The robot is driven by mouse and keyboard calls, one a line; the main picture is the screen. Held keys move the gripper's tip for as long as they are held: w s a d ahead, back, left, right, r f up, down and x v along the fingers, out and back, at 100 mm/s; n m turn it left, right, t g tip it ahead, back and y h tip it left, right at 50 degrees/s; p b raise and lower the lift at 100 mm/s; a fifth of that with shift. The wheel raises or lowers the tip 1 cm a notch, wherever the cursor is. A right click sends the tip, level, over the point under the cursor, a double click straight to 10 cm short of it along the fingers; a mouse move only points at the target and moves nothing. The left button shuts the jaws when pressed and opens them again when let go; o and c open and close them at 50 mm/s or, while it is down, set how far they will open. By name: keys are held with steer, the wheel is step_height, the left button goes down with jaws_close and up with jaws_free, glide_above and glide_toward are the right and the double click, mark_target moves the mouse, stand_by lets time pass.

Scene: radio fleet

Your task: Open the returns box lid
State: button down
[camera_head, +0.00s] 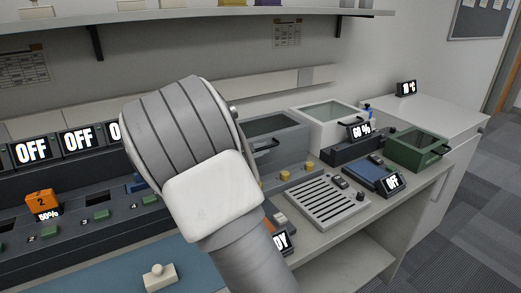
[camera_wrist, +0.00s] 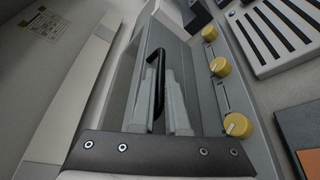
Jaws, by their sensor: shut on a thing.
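A grey box (camera_head: 292,138) with a see-through lid (camera_head: 268,125) and a black bar handle (camera_head: 268,149) stands on the counter, partly hidden behind my arm. The lid looks down on the box. In the wrist view the black handle (camera_wrist: 152,75) runs up from between the fingers of my gripper (camera_wrist: 159,118). My gripper is shut on this handle. In the head view my gripper is hidden behind my own forearm. I see no label naming the returns box.
Yellow knobs (camera_wrist: 219,67) sit beside the grey box, close to my gripper. A white box (camera_head: 313,131) and a green box (camera_head: 408,151) stand farther right. A slatted panel (camera_head: 318,204) lies in front. A shelf (camera_head: 200,22) hangs above the counter.

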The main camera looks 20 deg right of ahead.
steer(key=w+r+n+p, duration=0.1)
steer(key=r+p, duration=0.1)
steer(key=p, duration=0.3)
steer(key=w+r+n+g+p, duration=0.1)
steer(key=w+r+p, duration=0.1)
steer(key=p, duration=0.4)
steer(key=w+a+r+n+g+p, duration=0.1)
steer(key=w+r+p, duration=0.1)
steer(key=r+p, duration=0.2)
steer(key=shift+w+r+n+p, duration=0.1)
steer(key=shift+w+n+p, duration=0.15)
steer(key=shift+p, duration=0.45)
steer(key=w+r+p, duration=0.1)
steer(key=w+p, duration=0.1)
steer(key=w+a+r+n+g+p, duration=0.1)
steer(key=w+p, duration=0.1)
steer(key=w+r+n+p, duration=0.1)
steer(key=p, duration=0.1)
steer(key=shift+w+a+g, duration=0.15)
steer(key=shift+w+g, duration=0.25)
steer(key=w+a, duration=0.1)
steer(key=w, duration=0.5)
steer(key=shift+r, duration=0.45)
steer(key=shift+w+a, duration=0.15)
steer(key=c, duration=1.2)
jaws_free()
